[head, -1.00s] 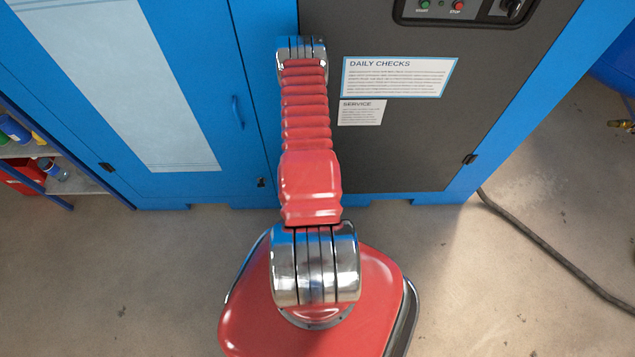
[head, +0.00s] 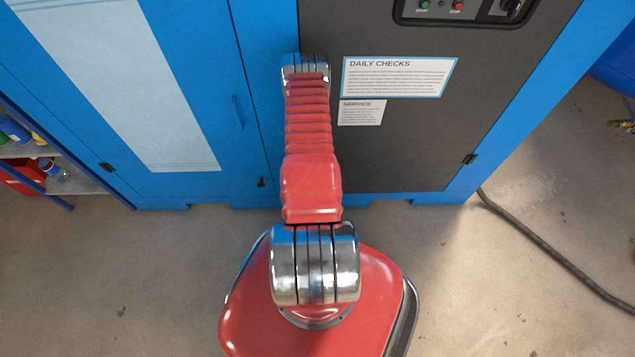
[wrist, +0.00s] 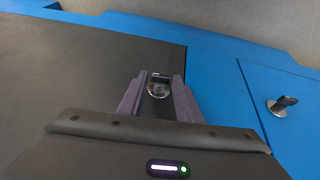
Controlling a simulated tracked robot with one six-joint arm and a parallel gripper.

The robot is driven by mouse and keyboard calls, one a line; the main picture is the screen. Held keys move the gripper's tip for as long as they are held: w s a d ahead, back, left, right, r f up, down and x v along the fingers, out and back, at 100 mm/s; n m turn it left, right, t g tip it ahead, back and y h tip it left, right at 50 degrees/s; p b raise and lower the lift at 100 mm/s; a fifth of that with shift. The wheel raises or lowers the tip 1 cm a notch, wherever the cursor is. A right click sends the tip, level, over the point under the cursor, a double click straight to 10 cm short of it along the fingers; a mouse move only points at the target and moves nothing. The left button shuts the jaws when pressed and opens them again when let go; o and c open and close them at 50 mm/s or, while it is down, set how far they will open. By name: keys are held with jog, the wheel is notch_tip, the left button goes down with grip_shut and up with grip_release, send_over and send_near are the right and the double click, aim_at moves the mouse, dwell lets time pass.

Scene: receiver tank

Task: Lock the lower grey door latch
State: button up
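The lower grey door latch (wrist: 158,89) shows in the wrist view as a round silver base with a small dark tab, near a corner of the grey door (wrist: 75,70). My gripper (wrist: 160,76) is open, with one dark finger on each side of the latch. I cannot tell whether the fingers touch it or how near the tips are in depth. Whether the latch is locked is not clear. In the head view the grey door (head: 410,140) shows, but my red arm hides this latch and my gripper.
A similar latch sits on the blue door to the right in the wrist view (wrist: 281,106), and it also shows in the head view (head: 261,182). A dark hose (head: 550,255) lies on the floor at right. A shelf (head: 75,180) stands at left.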

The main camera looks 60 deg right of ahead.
jog(key=c, duration=0.7)
jog(key=shift+o, duration=0.2)
jog(key=shift+s+d+t+y, duration=0.3)
jog(key=shift+t+y, duration=0.1)
jog(key=shift+t, duration=0.3)
jog(key=o, duration=0.8)
jog(key=shift+o, duration=1.3)
jog(key=shift+a, duration=0.15)
jog(key=shift+w, duration=0.1)
jog(key=shift+r, duration=0.1)
jog(key=v, duration=1.3)
jog(key=shift+r, duration=0.25)
jog(key=shift+a, duration=0.2)
